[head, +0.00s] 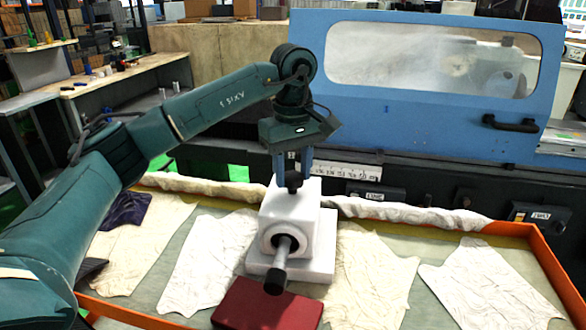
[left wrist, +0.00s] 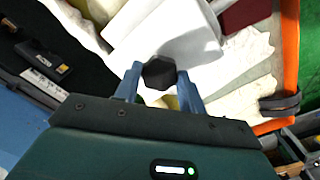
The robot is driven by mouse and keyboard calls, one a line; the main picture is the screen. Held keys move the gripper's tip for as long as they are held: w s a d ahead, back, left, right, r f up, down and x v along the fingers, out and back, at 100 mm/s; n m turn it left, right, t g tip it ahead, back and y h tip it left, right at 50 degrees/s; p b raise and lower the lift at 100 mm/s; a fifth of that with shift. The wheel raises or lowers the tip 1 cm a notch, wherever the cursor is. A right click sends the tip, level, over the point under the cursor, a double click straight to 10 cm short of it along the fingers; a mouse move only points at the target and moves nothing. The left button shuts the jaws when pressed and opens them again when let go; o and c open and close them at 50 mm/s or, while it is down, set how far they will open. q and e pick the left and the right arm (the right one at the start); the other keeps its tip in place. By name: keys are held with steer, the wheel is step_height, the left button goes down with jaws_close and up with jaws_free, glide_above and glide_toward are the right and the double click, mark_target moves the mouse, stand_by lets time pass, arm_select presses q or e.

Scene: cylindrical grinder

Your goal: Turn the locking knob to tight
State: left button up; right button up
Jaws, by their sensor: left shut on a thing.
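The black locking knob (head: 293,181) sits on top of a white block-shaped fixture (head: 290,208). The fixture has a grey shaft (head: 281,262) with a black end sticking out of its front. My left gripper (head: 293,170) reaches down from above, its blue fingers at the knob. In the left wrist view the dark, faceted knob (left wrist: 159,72) lies between the two blue fingertips, and the left gripper (left wrist: 160,82) is shut on it. The knob's tight or loose state cannot be told. My right gripper is not in view.
The fixture stands in an orange-rimmed tray (head: 540,262) with several pale cloths (head: 485,282). A dark red block (head: 268,305) lies in front, under the shaft's end. The blue grinder door (head: 420,110) with a window and black handle (head: 510,124) stands behind.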

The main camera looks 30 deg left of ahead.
mark_target(293, 175)
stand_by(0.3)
arm_select(q)
steer(key=o, duration=1)
step_height(293, 175, up, 13)
steer(key=shift+r+p, duration=0.1)
steer(key=shift+p, duration=0.2)
